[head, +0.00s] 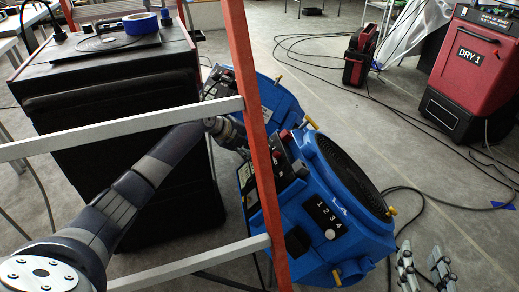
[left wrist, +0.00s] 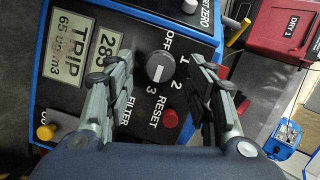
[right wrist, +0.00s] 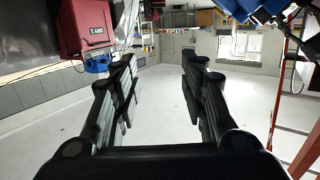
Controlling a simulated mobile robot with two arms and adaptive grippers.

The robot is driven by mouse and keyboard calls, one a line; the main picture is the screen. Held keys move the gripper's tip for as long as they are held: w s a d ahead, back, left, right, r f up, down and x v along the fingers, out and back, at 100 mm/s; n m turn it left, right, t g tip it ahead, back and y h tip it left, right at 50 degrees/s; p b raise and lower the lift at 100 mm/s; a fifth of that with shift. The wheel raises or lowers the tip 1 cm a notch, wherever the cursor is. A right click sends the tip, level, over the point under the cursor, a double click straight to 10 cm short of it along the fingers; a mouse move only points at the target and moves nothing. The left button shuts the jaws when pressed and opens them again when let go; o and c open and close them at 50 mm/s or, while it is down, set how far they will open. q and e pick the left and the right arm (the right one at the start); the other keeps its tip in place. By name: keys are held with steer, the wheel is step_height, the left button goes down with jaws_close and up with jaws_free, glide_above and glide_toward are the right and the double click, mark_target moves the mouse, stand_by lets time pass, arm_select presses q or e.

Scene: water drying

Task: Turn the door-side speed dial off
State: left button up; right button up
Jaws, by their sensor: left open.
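A round black speed dial (left wrist: 160,67) with a white pointer line sits on a black panel in the left wrist view. The labels OFF, 1, 2 and 3 surround it, and its pointer line appears on the side near 3. My left gripper (left wrist: 159,84) is open, with one finger on each side of the dial; contact is not clear. In the head view my left arm reaches behind an orange ladder rail to the blue machine (head: 345,222), so its fingertips are largely hidden. My right gripper (head: 424,258) is open and empty at the lower right.
A red RESET button (left wrist: 170,118) and a TRIP display (left wrist: 72,50) lie close to the dial. The orange ladder (head: 262,165) stands in front of the machines. A second blue machine (head: 280,98) is behind. A red DRY 1 unit (head: 470,60) and loose cables lie on the right.

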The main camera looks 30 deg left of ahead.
arm_select(q)
steer(key=shift+x, duration=0.9)
arm_select(e)
steer(key=shift+w+a+r+t, duration=0.15)
steer(key=shift+r+t, duration=0.2)
steer(key=shift+r, duration=0.3)
steer(key=shift+w+a+r+t, duration=0.1)
steer(key=shift+r+t, duration=0.25)
steer(key=shift+r, duration=0.25)
arm_select(q)
steer(key=c, duration=1.1)
steer(key=shift+o, duration=0.2)
arm_select(e)
steer(key=shift+f, duration=0.1)
